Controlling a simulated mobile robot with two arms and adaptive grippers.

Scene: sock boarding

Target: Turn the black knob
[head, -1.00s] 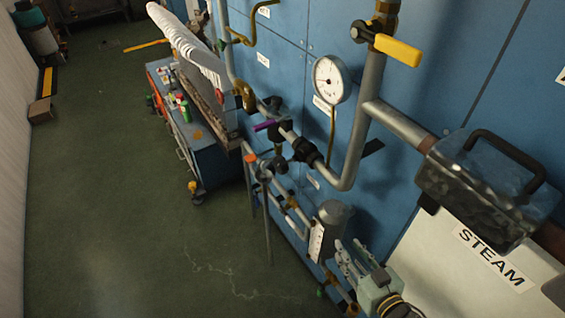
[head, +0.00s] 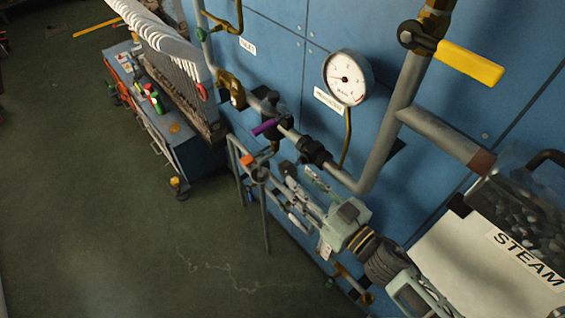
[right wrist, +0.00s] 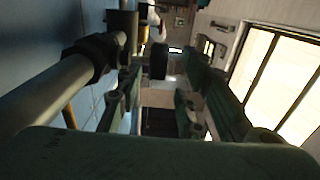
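In the right wrist view a dark, rounded cylinder (right wrist: 159,60), apparently the black knob, stands ahead between my fingers. In the head view I cannot clearly single it out; it seems to be near the orange-topped valve (head: 253,164), partly hidden by my fingers. My right gripper (head: 303,184) is below the grey pipe, pointing up and left toward that valve. Its fingers are apart and empty in the right wrist view (right wrist: 160,88), with the cylinder still beyond the tips. My left gripper is not in view.
A grey pipe (head: 388,130) with black fittings (head: 313,151) and a purple lever (head: 265,127) runs close above my right gripper. A pressure gauge (head: 347,77) and yellow handle (head: 470,62) are higher. A blue cart (head: 190,155) stands left; open floor (head: 90,220) lies beside it.

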